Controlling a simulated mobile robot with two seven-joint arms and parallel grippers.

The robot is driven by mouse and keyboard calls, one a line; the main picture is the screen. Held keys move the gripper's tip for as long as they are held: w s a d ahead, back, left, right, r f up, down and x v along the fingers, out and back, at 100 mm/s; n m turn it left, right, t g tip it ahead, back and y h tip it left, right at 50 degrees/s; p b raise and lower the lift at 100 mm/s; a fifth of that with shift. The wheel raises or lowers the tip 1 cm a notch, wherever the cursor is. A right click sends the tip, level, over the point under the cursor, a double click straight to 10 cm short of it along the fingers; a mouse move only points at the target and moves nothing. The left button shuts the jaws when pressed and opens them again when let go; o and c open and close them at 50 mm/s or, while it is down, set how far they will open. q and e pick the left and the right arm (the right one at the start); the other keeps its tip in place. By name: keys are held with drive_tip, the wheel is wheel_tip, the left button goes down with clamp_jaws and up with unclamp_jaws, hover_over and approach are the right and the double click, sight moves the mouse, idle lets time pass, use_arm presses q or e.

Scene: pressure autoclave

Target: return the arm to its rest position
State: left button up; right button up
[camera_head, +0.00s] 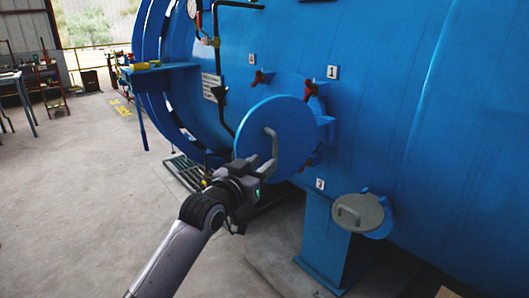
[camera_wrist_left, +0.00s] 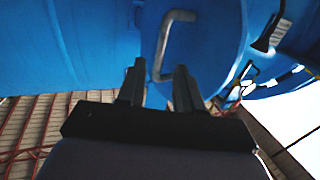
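My left gripper (camera_head: 262,174) is in front of the lower part of a round blue door (camera_head: 256,118) on the autoclave's side. In the left wrist view, its two fingers (camera_wrist_left: 160,70) stand apart with a gap between them. A grey bar handle (camera_head: 273,141) on the door is just beyond the fingertips. The handle also shows in the left wrist view (camera_wrist_left: 165,45), its lower end seen between the fingers. I cannot tell whether they touch. My left arm reaches in from the bottom left. My right gripper is not in view.
The large blue autoclave (camera_head: 400,90) fills the right side. Red valve handles (camera_head: 262,77) project near the door. A blue pedestal (camera_head: 325,245) and a grey round lid (camera_head: 358,212) stand below right. The concrete floor (camera_head: 80,200) at left is clear.

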use_arm(q)
drive_tip(key=s+a+f+n+g+y, duration=0.1)
drive_tip(key=s+a+f, duration=0.2)
drive_tip(key=s+f, duration=0.35)
drive_tip(key=s+a+f+n+g+y, duration=0.1)
drive_tip(key=s+a+f, duration=0.2)
drive_tip(key=f, duration=0.6)
drive_tip(key=s+a+f+n+y, duration=0.1)
drive_tip(key=s+a+f+y, duration=0.15)
drive_tip(key=s+f, duration=0.35)
drive_tip(key=s+a+f+g, duration=0.1)
drive_tip(key=s+a+f, duration=0.3)
drive_tip(key=s, duration=0.6)
drive_tip(key=s+a+f+g+y+p, duration=0.1)
drive_tip(key=s+a+f+g, duration=0.1)
drive_tip(key=s+a+f, duration=0.2)
drive_tip(key=s+f, duration=0.3)
drive_tip(key=s, duration=0.3)
drive_tip(key=shift+a+f+g+p, duration=0.2)
drive_tip(key=shift+g+p, duration=0.1)
drive_tip(key=shift+y, duration=0.25)
